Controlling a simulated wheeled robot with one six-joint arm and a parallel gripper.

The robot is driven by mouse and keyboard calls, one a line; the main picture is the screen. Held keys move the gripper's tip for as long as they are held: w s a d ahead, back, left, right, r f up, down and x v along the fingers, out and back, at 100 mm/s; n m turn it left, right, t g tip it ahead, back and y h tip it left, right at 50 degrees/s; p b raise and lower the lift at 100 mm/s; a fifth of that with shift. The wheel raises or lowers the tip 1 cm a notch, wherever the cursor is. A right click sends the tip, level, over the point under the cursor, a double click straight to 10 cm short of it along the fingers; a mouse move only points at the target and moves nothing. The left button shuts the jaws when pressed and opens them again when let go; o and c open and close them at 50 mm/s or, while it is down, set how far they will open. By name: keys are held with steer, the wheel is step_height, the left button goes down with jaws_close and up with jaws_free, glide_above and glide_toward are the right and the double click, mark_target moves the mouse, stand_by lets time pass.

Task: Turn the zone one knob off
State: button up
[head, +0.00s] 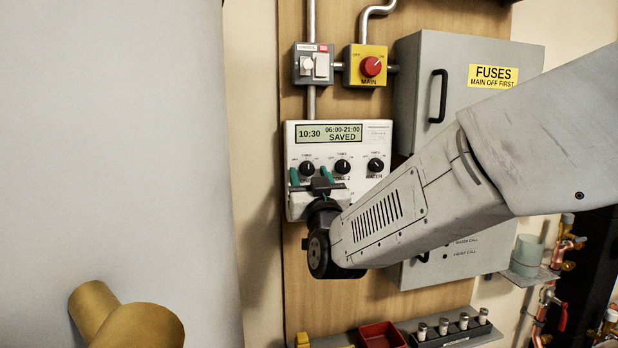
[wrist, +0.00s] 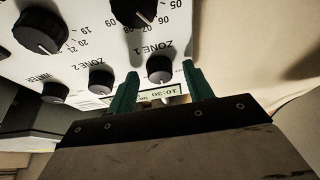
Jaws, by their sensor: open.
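The knob's pointer setting is too small to read. The controller's display (head: 329,133) reads 10:30, 06:00-21:00, SAVED. My gripper and arm hide the controller's lower part in the head view.
The zone 2 knob (head: 342,166) and water knob (head: 375,165) sit to the right. Larger dials (wrist: 40,28) show in the wrist view. Above are a red main switch (head: 371,67) and a small grey switch box (head: 313,65). A grey fuse cabinet (head: 420,70) stands right.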

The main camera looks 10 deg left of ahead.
steer(key=c, duration=1)
steer(key=shift+o, duration=0.2)
steer(key=shift+n, duration=0.4)
steer(key=n+g+y, duration=0.1)
steer(key=n, duration=0.1)
steer(key=n+y, duration=0.1)
steer(key=n, duration=0.1)
steer(key=shift+w+d+n+g+y, duration=0.1)
steer(key=shift+d+n+g+y, duration=0.1)
steer(key=shift+n+g+y, duration=0.15)
steer(key=shift+d+r+n+g+y, duration=0.1)
steer(key=shift+n+g+y, duration=0.5)
steer(key=shift+n, duration=1.2)
steer(key=shift+d+r+n+g+y, duration=0.1)
steer(key=shift+n+g+y, duration=0.15)
steer(key=shift+n+g, duration=1)
steer(key=shift+n+t, duration=0.3)
steer(key=shift+n, duration=0.4)
